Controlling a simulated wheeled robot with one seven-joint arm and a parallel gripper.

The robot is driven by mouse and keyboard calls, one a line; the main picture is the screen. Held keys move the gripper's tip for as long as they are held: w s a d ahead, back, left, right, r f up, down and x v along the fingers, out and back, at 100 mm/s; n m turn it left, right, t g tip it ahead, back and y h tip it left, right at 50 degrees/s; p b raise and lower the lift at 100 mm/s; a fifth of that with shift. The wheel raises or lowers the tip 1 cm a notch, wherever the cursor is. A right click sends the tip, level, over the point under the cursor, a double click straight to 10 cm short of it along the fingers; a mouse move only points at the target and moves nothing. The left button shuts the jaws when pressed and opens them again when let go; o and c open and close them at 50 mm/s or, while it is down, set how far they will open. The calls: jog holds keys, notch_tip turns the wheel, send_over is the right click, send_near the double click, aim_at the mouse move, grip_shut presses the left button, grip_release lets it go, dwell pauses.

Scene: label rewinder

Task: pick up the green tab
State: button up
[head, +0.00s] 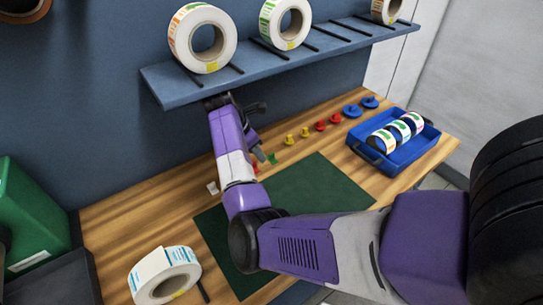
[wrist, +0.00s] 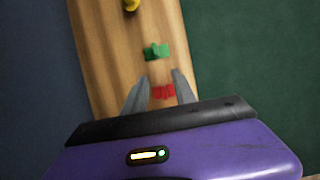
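The green tab (wrist: 157,51) lies on the wooden bench in the wrist view, ahead of my fingertips. It also shows in the head view (head: 273,159), just right of my gripper. My gripper (wrist: 160,80) is open, with its two grey fingers apart. A red tab (wrist: 163,91) lies between or below the fingers, close to them; I cannot tell the height gap. In the head view my gripper (head: 262,152) hangs over the bench beside the tabs, below the shelf. Nothing is seen held.
Yellow knobs (head: 289,140), red knobs (head: 321,126) and blue knobs (head: 352,111) stand along the bench's back. A blue shelf (head: 330,49) with label rolls overhangs it. A green mat (head: 318,188) lies in front. A blue tray (head: 410,153) with rolls is at right.

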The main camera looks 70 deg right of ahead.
aim_at(271, 154)
jog(key=s+d, duration=0.1)
jog(key=s+d+p, duration=0.1)
jog(key=d, duration=0.1)
jog(key=shift+r, duration=0.1)
jog(key=shift+x, duration=1.1)
jog(key=shift+s+d+f, duration=0.1)
jog(key=shift+d+f, duration=0.1)
jog(key=shift+f, duration=0.3)
grip_shut()
